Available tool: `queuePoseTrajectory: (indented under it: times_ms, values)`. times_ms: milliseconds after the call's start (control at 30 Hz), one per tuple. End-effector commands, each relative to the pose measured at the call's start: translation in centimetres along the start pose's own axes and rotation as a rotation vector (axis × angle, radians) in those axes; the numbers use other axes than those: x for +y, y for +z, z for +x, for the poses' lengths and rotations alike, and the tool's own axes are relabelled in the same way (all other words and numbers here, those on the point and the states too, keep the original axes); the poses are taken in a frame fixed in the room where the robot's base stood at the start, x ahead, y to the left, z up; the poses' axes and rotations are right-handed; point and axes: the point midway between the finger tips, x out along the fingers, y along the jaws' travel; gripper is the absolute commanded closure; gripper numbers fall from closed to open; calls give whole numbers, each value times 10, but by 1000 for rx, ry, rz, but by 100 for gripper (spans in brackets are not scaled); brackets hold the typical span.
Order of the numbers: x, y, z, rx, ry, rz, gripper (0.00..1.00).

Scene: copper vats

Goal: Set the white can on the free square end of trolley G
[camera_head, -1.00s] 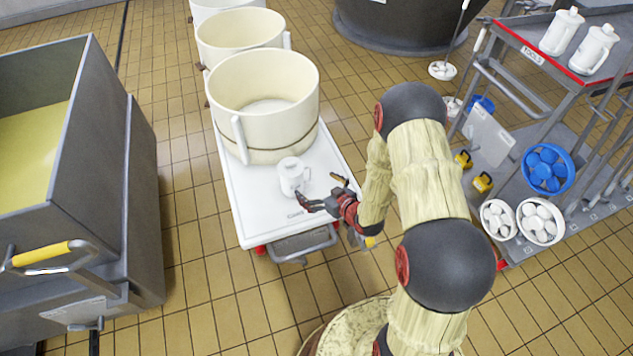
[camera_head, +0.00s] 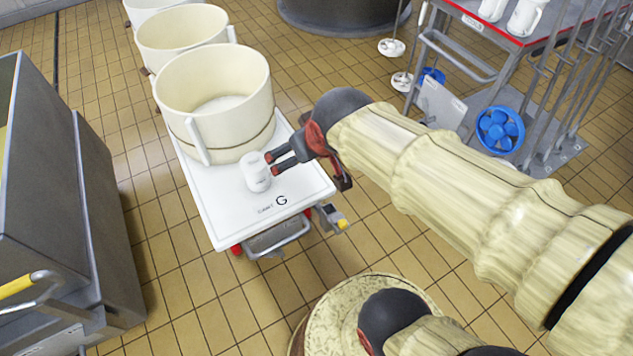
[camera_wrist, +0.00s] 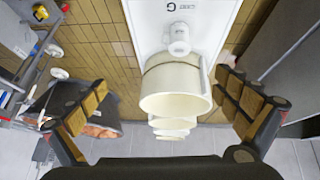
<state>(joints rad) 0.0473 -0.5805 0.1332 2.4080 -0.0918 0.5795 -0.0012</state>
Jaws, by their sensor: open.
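The white can (camera_head: 256,172) stands upright on the white top of trolley G (camera_head: 241,214), on its square end between the nearest cream bucket and the printed "CART G". In the wrist view the can (camera_wrist: 180,38) shows near the top, with the trolley top (camera_wrist: 214,22) around it. My gripper (camera_head: 273,164) is at the can's right in the head view, its tips close to the can's edge there. In the wrist view my gripper (camera_wrist: 168,104) has its fingers spread wide with nothing between the pads, and the can is clear of them.
Cream buckets (camera_head: 213,95) fill the rest of the trolley behind the can. A grey bin (camera_head: 60,190) is at the left. A red-edged tool trolley (camera_head: 500,35) holding white jugs stands at the back right. Tiled floor is free in front.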

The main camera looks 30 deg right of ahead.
Motion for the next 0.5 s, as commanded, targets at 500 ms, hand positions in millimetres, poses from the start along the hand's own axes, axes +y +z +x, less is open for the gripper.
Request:
queuePoseTrajectory:
  times_ms: [500]
  values:
    - [-28,72,-75,-109,-80,35,0]
